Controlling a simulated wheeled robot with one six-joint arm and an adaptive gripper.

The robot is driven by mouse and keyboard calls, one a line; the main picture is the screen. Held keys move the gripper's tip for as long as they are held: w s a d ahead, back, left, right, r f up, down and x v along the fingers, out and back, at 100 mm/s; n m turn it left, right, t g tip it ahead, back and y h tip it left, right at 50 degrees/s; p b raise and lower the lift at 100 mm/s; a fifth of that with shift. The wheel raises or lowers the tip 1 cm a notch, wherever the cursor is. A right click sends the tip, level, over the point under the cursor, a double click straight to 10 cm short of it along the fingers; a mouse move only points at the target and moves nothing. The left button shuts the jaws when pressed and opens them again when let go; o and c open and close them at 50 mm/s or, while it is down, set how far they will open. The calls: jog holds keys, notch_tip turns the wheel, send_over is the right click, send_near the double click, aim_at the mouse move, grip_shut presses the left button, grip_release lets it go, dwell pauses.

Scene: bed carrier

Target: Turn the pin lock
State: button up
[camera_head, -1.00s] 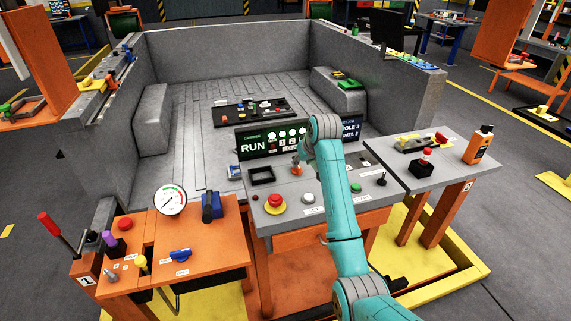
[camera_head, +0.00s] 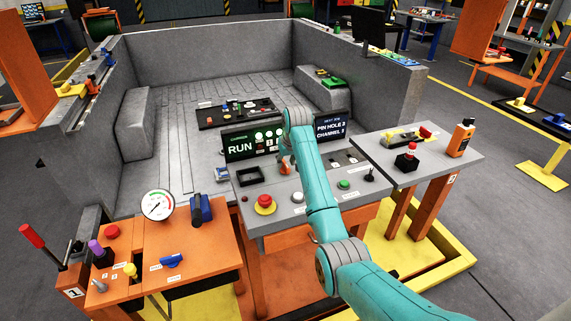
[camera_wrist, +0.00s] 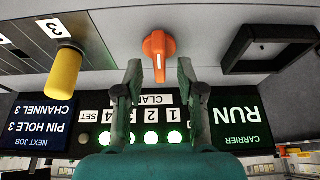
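An orange rotary knob (camera_wrist: 159,46) with a white pointer line sits on the grey console top in the wrist view. It also shows in the head view (camera_head: 285,168), beside the end of my arm. No readable label names it as the pin lock. My gripper (camera_wrist: 158,68) is open and empty. Its two fingers point at the knob, which lies just beyond and between the fingertips; I see no contact. A yellow pin-like handle (camera_wrist: 64,72) stands to the left in the wrist view, near a label "3". My arm hides part of the console in the head view.
Behind the knob is a display (camera_head: 253,145) reading "RUN", with a "PIN HOLE 3 CHANNEL 3" screen (camera_head: 331,128). A black square frame (camera_wrist: 266,47) sits beside the knob. The console also bears a red button (camera_head: 264,202). An orange table (camera_head: 190,245) stands left, a grey one (camera_head: 400,170) right.

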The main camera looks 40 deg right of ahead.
jog(key=shift+x, duration=0.95)
jog(key=shift+r, duration=0.1)
grip_shut()
